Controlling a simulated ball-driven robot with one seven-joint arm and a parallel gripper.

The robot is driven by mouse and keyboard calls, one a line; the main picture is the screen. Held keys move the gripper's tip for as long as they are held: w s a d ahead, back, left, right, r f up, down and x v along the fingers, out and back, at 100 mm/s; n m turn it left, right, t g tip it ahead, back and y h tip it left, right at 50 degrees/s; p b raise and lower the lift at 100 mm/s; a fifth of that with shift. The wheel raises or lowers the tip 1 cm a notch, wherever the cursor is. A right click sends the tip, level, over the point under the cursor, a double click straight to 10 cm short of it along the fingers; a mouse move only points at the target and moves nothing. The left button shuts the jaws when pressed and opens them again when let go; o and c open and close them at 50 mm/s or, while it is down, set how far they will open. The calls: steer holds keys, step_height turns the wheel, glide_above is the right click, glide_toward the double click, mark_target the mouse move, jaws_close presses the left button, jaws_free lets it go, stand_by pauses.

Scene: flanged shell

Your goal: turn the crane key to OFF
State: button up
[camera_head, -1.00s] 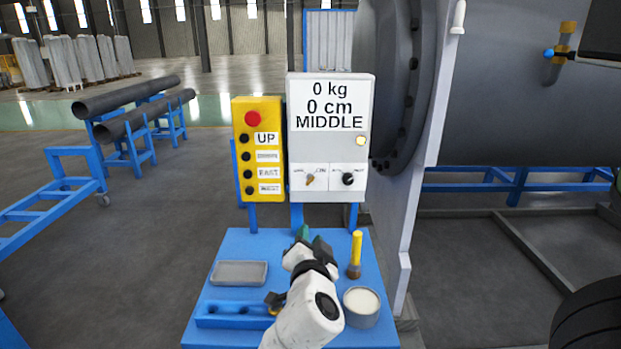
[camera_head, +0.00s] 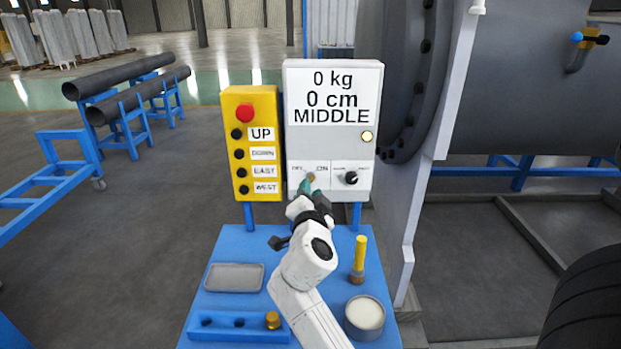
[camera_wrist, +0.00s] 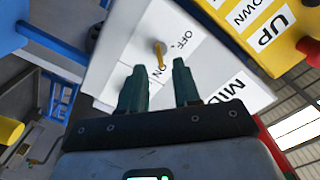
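The crane key is a small brass key in a switch on the lower left of the white control box (camera_head: 333,142). Its labels read OFF on the left and ON on the right. In the wrist view the key (camera_wrist: 159,54) stands out from the panel between OFF and ON, and its exact setting is hard to tell. My gripper (camera_head: 307,188) is just in front of the switch and partly covers the key in the head view. In the wrist view my gripper (camera_wrist: 158,85) is open, its two green fingers apart, with the key just beyond the tips, not between them.
A black knob (camera_head: 350,178) sits right of the key. A yellow pendant (camera_head: 242,186) with a red button stands at the left. On the blue table (camera_head: 232,250) are a grey tray (camera_head: 234,278), a yellow-handled brush (camera_head: 359,256) and a round tin (camera_head: 365,316).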

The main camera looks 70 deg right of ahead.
steer(key=shift+p+x, duration=0.5)
steer(key=shift+x, duration=1.6)
jaws_close()
